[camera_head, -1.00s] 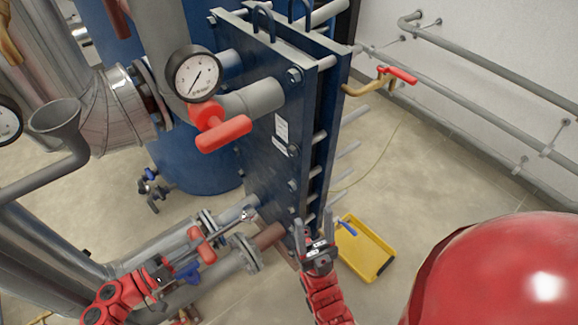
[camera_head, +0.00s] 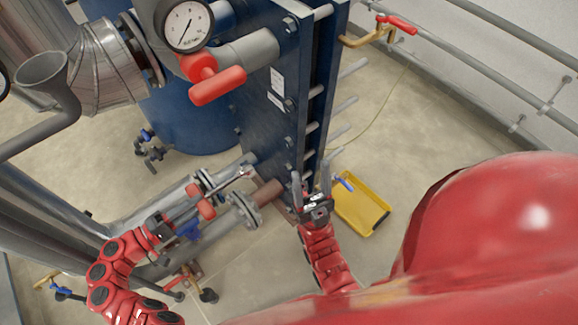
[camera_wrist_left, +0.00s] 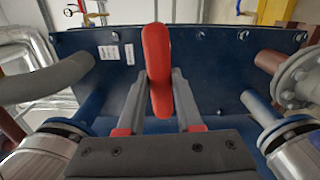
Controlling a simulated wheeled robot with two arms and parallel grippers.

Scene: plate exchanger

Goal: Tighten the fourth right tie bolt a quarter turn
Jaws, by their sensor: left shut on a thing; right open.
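The blue plate exchanger (camera_head: 262,125) stands upright in the middle of the head view. A column of tie bolts (camera_head: 289,103) runs down the right side of its front plate; I cannot tell which is the fourth. My left gripper (camera_head: 195,207) is shut on a red-handled tool (camera_head: 206,209), low and left of the plate. The red handle (camera_wrist_left: 158,70) stands between the fingers in the left wrist view, in front of the plate (camera_wrist_left: 220,75). A silvery end (camera_head: 244,172) shows near the plate. My right gripper (camera_head: 312,190) is open and empty by the plate's lower right edge.
A pressure gauge (camera_head: 184,26) and a red valve handle (camera_head: 217,86) stand out before the plate. Flanged pipes (camera_head: 240,208) lie low beside my left gripper. A yellow tray (camera_head: 376,216) with a blue-handled item (camera_head: 345,182) is on the floor. Open floor lies right.

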